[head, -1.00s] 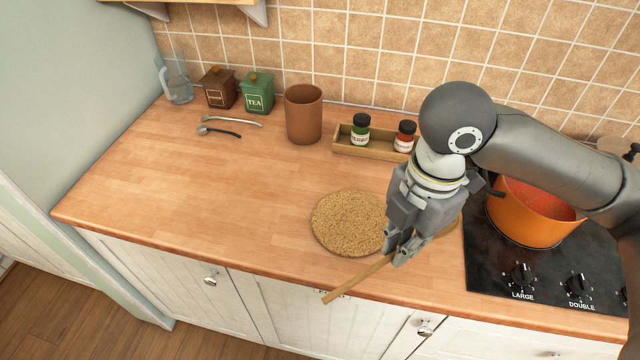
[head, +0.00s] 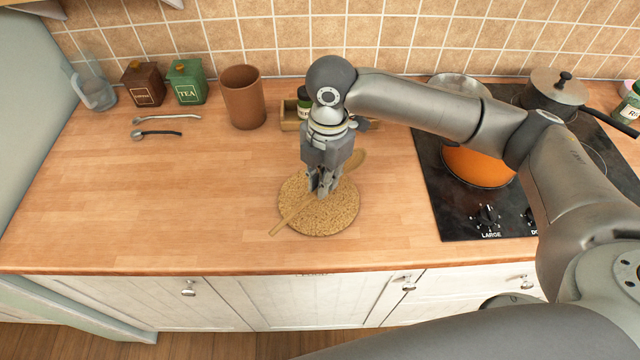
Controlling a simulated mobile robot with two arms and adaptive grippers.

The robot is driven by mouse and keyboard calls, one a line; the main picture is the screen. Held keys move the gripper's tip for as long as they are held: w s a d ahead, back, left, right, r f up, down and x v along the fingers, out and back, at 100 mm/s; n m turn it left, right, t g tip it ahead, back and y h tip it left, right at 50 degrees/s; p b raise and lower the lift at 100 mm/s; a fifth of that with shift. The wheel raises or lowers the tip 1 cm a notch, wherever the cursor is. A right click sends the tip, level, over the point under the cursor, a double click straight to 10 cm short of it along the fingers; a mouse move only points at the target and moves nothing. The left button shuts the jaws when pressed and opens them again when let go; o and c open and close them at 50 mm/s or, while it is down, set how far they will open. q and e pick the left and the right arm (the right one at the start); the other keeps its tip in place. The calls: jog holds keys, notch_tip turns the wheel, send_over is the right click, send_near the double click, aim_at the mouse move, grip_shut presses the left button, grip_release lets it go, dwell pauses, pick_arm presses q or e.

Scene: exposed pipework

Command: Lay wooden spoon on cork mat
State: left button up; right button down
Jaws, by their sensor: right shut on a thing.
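The round cork mat (head: 336,222) lies on the wooden counter in the head view. My right gripper (head: 322,192) points down over the mat and is shut on the wooden spoon (head: 289,222). The spoon runs diagonally across the mat, with its handle end at the mat's lower left edge and its bowl (head: 354,160) beyond the upper right edge. The gripper hides the middle of the spoon. I cannot tell whether the spoon touches the mat. My left gripper is not in view.
The counter (head: 190,190) left of the mat is clear. A brown crock (head: 243,98), a small wooden tray (head: 290,125) with jars and two metal utensils (head: 165,119) stand or lie behind. The hob (head: 440,210) with an orange pot (head: 478,166) is at right.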

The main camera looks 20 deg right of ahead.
jog(key=shift+w+f, duration=0.5)
jog(key=shift+f, duration=0.1)
jog(key=f, duration=0.1)
jog(key=f+p, duration=0.1)
jog(key=f, duration=0.1)
jog(key=shift+w+a+f, duration=0.1)
jog(key=shift+w+f, duration=0.1)
jog(key=shift+f, duration=0.05)
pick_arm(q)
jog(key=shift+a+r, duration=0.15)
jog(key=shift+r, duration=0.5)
pick_arm(e)
jog(key=shift+f, duration=0.15)
jog(key=c, duration=1.5)
grip_release()
